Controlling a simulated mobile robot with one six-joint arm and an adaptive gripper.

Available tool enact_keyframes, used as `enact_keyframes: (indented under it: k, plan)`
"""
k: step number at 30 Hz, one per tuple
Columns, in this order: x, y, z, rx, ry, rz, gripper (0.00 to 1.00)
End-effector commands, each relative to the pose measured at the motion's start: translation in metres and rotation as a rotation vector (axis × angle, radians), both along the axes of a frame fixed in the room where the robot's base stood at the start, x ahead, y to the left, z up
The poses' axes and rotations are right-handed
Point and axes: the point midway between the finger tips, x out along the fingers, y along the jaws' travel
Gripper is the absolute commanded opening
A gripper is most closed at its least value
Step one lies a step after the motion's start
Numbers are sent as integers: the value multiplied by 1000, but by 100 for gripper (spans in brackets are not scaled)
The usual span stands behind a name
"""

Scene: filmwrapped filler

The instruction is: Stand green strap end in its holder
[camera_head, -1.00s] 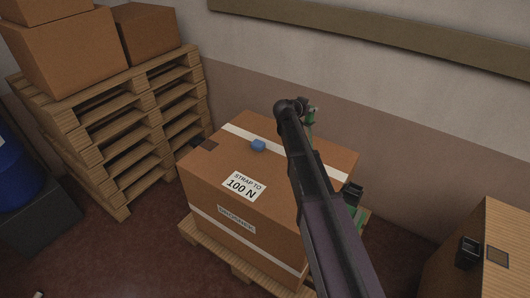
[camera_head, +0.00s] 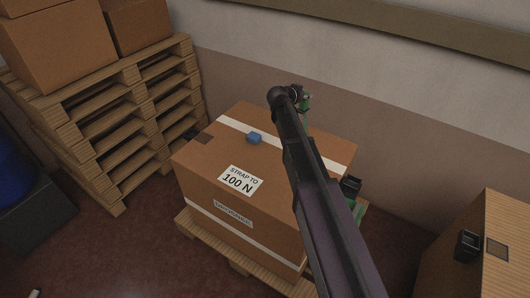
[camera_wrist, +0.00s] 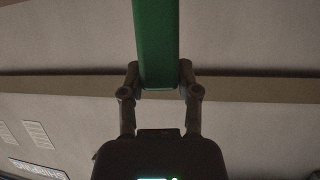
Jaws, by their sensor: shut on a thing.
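My gripper (camera_wrist: 158,78) is shut on a green strap end (camera_wrist: 155,40), which stretches up out of the wrist view between the two fingers. In the head view my gripper (camera_head: 300,97) is above the far side of the strapped carton (camera_head: 210,178), with a bit of green (camera_head: 306,103) at its tip. My arm hides part of the carton's top and right side. A dark bracket (camera_head: 351,186) shows at the carton's right side with green material (camera_head: 357,206) below it. A black holder-like fitting (camera_head: 467,246) sits on the wooden box at the right; which one is the strap's holder I cannot tell.
A tall pallet stack (camera_head: 125,125) with boxes stands at the left. The wall with a rail (camera_head: 380,35) is behind. The wooden box (camera_head: 500,225) stands right.

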Motion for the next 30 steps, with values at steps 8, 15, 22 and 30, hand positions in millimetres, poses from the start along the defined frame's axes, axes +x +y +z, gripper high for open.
enact_keyframes:
  k: [8,15,22,30]
  plan:
    - [-26,39,-30,0,2,23,0]
    - [-69,95,-70,0,4,56,0]
    - [-116,145,-108,1,4,86,0]
    - [-172,193,-149,-2,2,122,0]
